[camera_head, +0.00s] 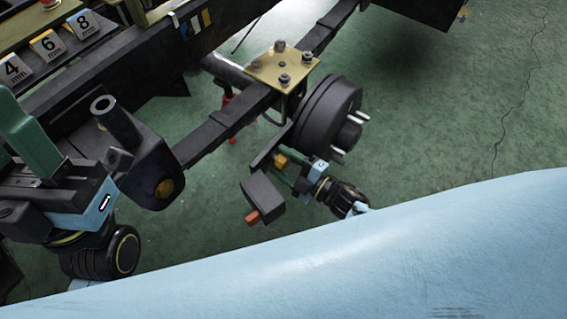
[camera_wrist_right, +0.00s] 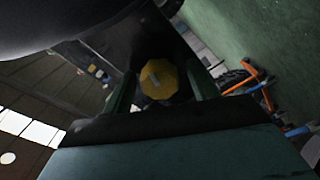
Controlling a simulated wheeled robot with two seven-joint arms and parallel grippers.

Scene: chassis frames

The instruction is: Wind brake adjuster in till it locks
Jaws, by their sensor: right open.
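The brake drum (camera_head: 327,112) is a dark round drum with bright studs on the end of the axle. The brake adjuster is a yellow knob (camera_head: 281,160) low behind the drum.
A dark axle beam (camera_head: 222,127) runs to the drum under a brass plate with bolts (camera_head: 283,66). Blocks marked 4, 6 and 8 mm (camera_head: 47,44) stand at upper left. A red stand (camera_head: 228,104) is behind the axle. Green floor is clear at right.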

